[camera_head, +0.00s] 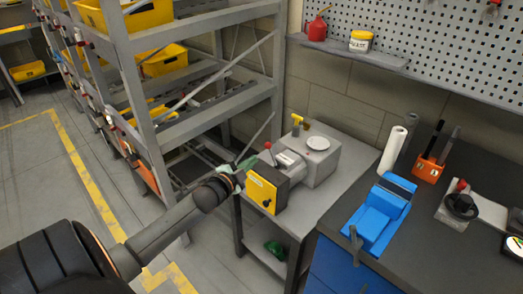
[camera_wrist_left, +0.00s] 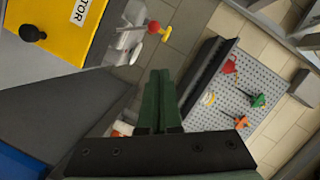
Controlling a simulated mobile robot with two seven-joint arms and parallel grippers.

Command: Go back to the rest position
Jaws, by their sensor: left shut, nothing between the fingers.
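My left arm comes in from the lower left in the head view. Its gripper (camera_head: 243,165) is in front of the grey shelf rack, close to the yellow-and-black machine on the small table. Whether it touches the machine cannot be told. In the left wrist view its green fingers (camera_wrist_left: 157,76) are together, with nothing between them. My right gripper is in neither view.
The yellow-faced machine (camera_head: 266,187) stands on a grey table (camera_head: 314,205). A shelf rack (camera_head: 215,125) with yellow bins is behind my arm. A blue vise (camera_head: 380,213) sits on the dark bench at right. The floor (camera_head: 45,190) at left is clear.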

